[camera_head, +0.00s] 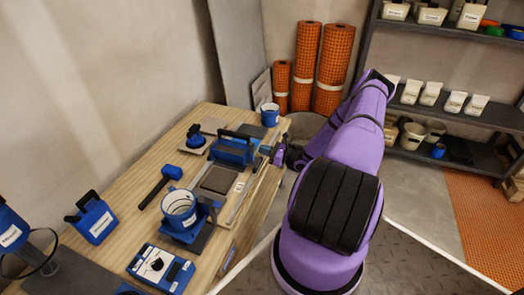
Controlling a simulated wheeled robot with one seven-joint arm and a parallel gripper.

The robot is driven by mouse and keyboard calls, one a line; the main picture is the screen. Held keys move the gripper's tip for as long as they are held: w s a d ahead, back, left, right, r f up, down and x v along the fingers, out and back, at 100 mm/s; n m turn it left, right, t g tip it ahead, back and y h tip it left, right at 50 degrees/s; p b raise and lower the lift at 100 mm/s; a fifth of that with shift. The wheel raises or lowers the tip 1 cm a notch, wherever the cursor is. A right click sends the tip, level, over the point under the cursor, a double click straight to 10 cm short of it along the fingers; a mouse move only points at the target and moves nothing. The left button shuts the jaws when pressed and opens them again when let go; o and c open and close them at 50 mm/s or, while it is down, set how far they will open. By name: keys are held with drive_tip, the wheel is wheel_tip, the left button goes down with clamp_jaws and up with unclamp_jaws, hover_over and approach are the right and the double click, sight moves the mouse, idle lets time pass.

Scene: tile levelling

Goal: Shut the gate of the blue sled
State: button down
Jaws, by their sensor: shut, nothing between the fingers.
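The blue sled (234,149) stands on the wooden bench, toward its far right edge, with a black handle on top. Its gate is too small to make out, so I cannot tell how far open it is. My gripper (277,154) is at the sled's right side, by the bench edge. It is shut and empty. I cannot tell whether it touches the sled. My purple arm reaches it from the right and hides part of the floor behind.
On the bench (128,187) are a blue bucket (180,207), a black mallet (158,187), a blue box (94,219), and a grey tile (218,179) in front of the sled. Orange rolls (333,68) stand behind. Shelves (450,106) are at the right.

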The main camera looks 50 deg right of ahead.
drive_tip(key=r+v, duration=0.1)
drive_tip(key=v, duration=1)
drive_tip(key=shift+s, duration=0.35)
drive_tip(key=shift+d+f, duration=0.1)
drive_tip(key=w+a+r+n+g, duration=0.2)
drive_tip(key=a+r+n+g, duration=0.5)
drive_tip(key=r, duration=0.5)
drive_tip(key=w+a+r+n+g+y, duration=0.15)
drive_tip(key=a+r+n+g, duration=0.25)
drive_tip(key=a+r+n, duration=0.55)
drive_tip(key=w+a+r+n+g, duration=0.25)
drive_tip(key=a+r+g, duration=0.3)
drive_tip(key=r, duration=0.85)
drive_tip(key=s+a+r+n+h, duration=0.65)
drive_tip(key=s+a+r, duration=0.25)
drive_tip(key=a+r, duration=0.35)
drive_tip(key=s+a+r+n+t+h, duration=0.1)
drive_tip(key=s+a+r+n+t, duration=0.1)
drive_tip(key=s, duration=0.4)
drive_tip(key=s+a+r+n+t+h, duration=0.1)
drive_tip(key=s+a+r+n+t, duration=0.1)
drive_tip(key=s+r+n, duration=0.2)
drive_tip(key=s, duration=0.3)
drive_tip(key=shift+s+r, duration=0.2)
drive_tip(key=shift+r, duration=0.05)
